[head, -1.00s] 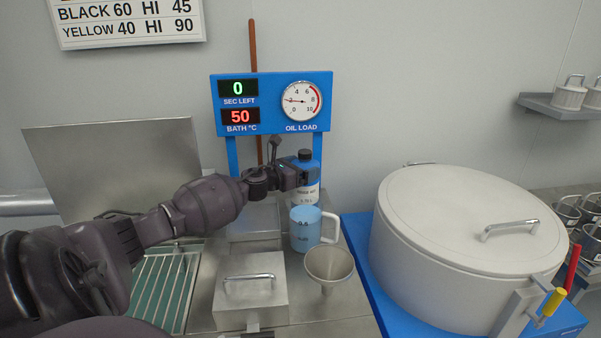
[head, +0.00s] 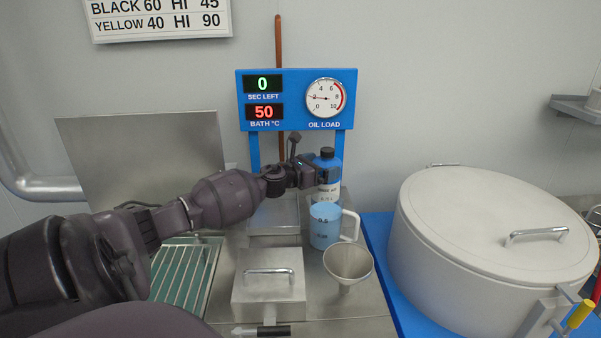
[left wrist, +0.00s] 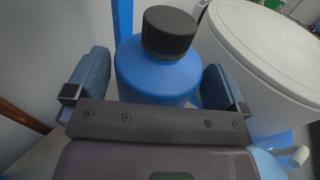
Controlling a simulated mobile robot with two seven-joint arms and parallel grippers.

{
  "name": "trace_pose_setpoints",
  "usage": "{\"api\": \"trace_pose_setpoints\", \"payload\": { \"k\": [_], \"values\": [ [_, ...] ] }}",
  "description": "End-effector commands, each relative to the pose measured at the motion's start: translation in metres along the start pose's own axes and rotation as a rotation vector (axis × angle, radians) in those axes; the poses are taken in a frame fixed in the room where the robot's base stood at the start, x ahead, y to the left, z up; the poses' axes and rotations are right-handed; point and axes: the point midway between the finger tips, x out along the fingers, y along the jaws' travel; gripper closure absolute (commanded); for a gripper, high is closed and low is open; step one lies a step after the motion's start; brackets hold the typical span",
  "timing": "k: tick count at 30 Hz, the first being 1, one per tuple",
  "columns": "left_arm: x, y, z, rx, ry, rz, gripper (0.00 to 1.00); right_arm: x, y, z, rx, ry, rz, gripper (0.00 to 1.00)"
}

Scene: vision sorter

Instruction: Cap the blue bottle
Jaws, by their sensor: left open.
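The blue bottle (head: 328,178) stands upright at the back of the steel counter, in front of the blue display stand. A black cap (head: 326,153) sits on its neck, and in the left wrist view the cap (left wrist: 169,31) looks slightly tilted; I cannot tell if it is tight. My left gripper (head: 318,176) is open at the bottle. In the left wrist view its two blue-padded fingers (left wrist: 152,82) lie on either side of the bottle's shoulder (left wrist: 155,75), with small gaps. My right gripper is not in view.
A measuring jug (head: 325,230) with blue liquid stands just in front of the bottle. A funnel (head: 347,263) and a lidded steel box (head: 268,290) are nearer. A large lidded white drum (head: 495,240) fills the right. The display (head: 297,98) reads 0 seconds and 50 °C.

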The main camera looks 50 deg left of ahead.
Motion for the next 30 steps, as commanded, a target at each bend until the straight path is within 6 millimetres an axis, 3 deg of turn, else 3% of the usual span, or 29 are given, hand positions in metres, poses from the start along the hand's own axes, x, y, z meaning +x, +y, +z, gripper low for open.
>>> {"api": "trace_pose_setpoints", "payload": {
  "k": [9, 18, 30],
  "values": [
    [-0.045, 0.0, -0.002, 0.002, 0.003, 0.0, 0.0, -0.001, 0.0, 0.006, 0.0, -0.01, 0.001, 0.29],
    [-0.085, 0.0, -0.001, 0.001, 0.001, 0.0, 0.0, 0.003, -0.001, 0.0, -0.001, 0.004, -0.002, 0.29],
    [-0.109, 0.0, 0.0, 0.001, -0.001, -0.001, 0.0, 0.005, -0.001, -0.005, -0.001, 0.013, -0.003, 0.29]
  ]
}}
